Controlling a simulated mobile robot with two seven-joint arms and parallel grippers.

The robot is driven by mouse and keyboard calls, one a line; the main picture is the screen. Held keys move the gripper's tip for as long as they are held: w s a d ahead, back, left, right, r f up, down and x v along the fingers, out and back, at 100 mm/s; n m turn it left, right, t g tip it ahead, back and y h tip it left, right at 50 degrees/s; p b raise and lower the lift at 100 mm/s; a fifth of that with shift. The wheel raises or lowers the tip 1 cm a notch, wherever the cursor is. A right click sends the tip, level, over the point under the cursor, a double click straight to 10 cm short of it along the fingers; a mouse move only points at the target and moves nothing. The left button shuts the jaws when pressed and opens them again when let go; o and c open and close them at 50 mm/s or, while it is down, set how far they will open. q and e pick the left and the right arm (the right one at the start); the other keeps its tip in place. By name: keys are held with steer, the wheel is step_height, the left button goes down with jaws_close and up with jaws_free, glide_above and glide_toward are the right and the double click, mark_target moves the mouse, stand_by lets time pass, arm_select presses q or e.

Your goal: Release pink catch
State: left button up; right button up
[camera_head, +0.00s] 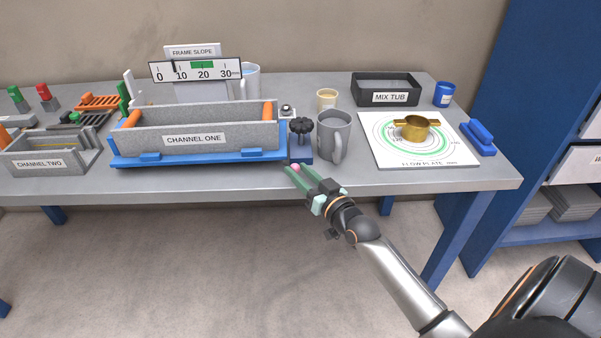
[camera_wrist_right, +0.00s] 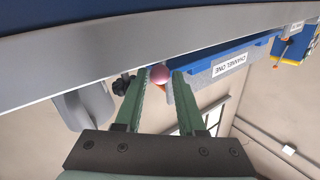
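The pink catch (camera_wrist_right: 159,75) is a small pink ball-like knob. In the head view the pink catch (camera_head: 296,167) shows at the front right corner of the blue base under the CHANNEL ONE trough (camera_head: 195,139). My right gripper (camera_head: 295,169) reaches it from the front of the table. In the wrist view its two green fingers (camera_wrist_right: 162,76) are spread apart, with the catch at the tips between them. A gap shows beside the right-hand finger; whether the left-hand finger touches the catch I cannot tell. My left gripper is not in view.
A black knob (camera_head: 301,127) stands just behind the catch. A grey mug (camera_head: 334,134) stands close on the right, and a white flow plate (camera_head: 380,152) with a brass ring lies farther right. The table's front edge (camera_head: 430,187) runs below my gripper.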

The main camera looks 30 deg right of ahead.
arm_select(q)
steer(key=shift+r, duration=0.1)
arm_select(e)
jaws_close()
steer(key=shift+d+f+n+y+b, duration=0.1)
steer(key=shift+d+n+y+b, duration=0.15)
steer(key=shift+b, duration=0.3)
steer(key=shift+d+n+y+b, duration=0.2)
steer(key=shift+n+y+b, duration=0.25)
steer(key=shift+y+b, duration=0.35)
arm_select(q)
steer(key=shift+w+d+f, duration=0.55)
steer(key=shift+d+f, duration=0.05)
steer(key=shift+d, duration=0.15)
arm_select(e)
steer(key=shift+w+y, duration=0.1)
steer(key=shift+y, duration=0.15)
steer(key=shift+o, duration=1.7)
jaws_free()
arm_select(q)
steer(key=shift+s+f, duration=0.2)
arm_select(e)
steer(key=shift+o, duration=0.4)
